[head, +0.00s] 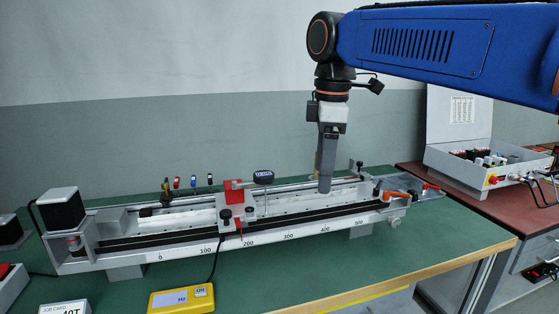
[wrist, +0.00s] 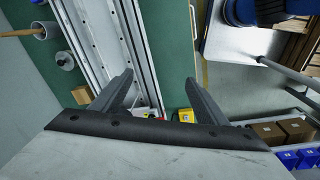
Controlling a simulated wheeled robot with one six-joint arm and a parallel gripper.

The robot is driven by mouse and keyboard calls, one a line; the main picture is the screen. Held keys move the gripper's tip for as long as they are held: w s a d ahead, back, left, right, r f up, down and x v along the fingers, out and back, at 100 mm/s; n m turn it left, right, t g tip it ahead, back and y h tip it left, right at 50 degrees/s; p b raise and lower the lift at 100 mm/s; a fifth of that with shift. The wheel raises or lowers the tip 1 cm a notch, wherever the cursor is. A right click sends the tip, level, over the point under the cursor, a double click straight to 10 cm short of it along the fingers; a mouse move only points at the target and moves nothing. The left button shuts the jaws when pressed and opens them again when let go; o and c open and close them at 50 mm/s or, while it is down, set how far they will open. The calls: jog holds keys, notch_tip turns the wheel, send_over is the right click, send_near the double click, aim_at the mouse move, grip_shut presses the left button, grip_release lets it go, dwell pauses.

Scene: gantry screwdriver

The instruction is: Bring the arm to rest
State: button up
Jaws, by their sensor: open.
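My gripper (head: 325,188) points straight down over the right part of the gantry rail (head: 330,224), near its back side, in the head view. In the wrist view my gripper (wrist: 160,78) shows two dark fingers set apart with nothing held between them. The head view cannot tell whether the fingertips touch the rail or hang just above it. The carriage (head: 238,210), with a red block and a small dark display, sits on the rail to the left of my gripper, close to the 200 mark.
A yellow control box (head: 182,299) with a cable lies in front of the rail on the green bench (head: 130,290). Several coloured-handled tools (head: 193,181) stand behind the rail. A grey case (head: 460,172) stands on the brown table at right.

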jog(key=s+d+f+m+t, duration=0.2)
jog(key=s+d+f+m, duration=0.6)
jog(key=f, duration=0.5)
jog(key=s+d+f+m+t, duration=0.1)
jog(key=s+d+f+m, duration=0.8)
jog(key=s+d+f, duration=0.1)
notch_tip(320, 180, down, 3)
jog(key=shift+s+d+r+t, duration=0.2)
jog(key=shift+d+t, duration=0.2)
jog(key=shift+d, duration=0.45)
